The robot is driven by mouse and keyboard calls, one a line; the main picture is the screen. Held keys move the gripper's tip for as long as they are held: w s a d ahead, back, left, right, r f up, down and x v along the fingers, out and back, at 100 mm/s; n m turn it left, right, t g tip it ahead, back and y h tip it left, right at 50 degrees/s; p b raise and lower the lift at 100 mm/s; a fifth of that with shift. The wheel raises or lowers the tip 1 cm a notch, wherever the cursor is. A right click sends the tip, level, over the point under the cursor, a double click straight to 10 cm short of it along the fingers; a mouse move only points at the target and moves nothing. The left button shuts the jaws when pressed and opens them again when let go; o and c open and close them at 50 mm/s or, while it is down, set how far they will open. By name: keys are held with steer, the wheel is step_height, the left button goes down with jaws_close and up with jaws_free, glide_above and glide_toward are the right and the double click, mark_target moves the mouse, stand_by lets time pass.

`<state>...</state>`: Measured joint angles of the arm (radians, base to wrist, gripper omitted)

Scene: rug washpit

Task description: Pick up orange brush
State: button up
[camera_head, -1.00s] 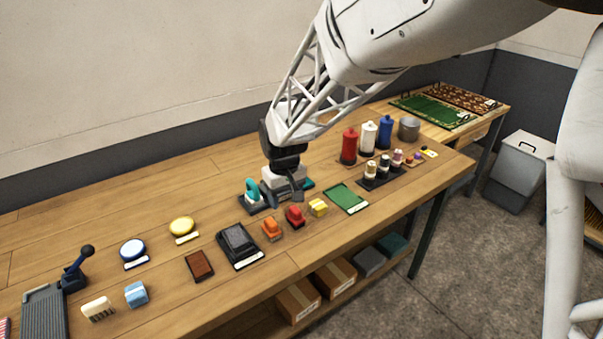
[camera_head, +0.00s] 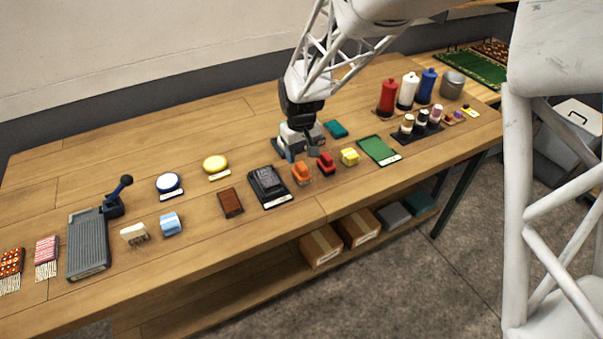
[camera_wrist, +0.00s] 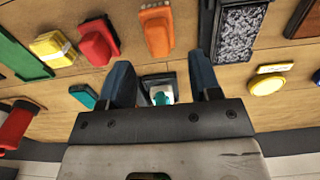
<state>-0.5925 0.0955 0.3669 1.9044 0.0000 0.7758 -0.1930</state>
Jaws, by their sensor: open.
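The orange brush (camera_head: 301,174) lies on the wooden table, between the black tray with a dark block and the red brush (camera_head: 326,163). My gripper (camera_head: 308,150) is just behind it, toward the wall, above the table. In the wrist view the orange brush (camera_wrist: 156,30) lies beyond the fingertips, a little above the middle of the gap. My gripper (camera_wrist: 164,78) is open, and no brush is between its fingers. A teal thing (camera_wrist: 160,97) on a dark base shows between the fingers, farther below; its lower part is hidden by the gripper body.
A yellow brush (camera_head: 349,157) and a green mat (camera_head: 379,150) lie to the right. The black tray (camera_head: 283,201) is close on the left. Red, white and blue bottles stand farther right. Bare table lies in front of the brushes.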

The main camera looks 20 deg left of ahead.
mark_target(301, 165)
steer(key=shift+f, duration=0.3)
steer(key=shift+w+f, duration=0.1)
steer(key=shift+f, duration=2.5)
jaws_close()
steer(key=shift+r, duration=0.15)
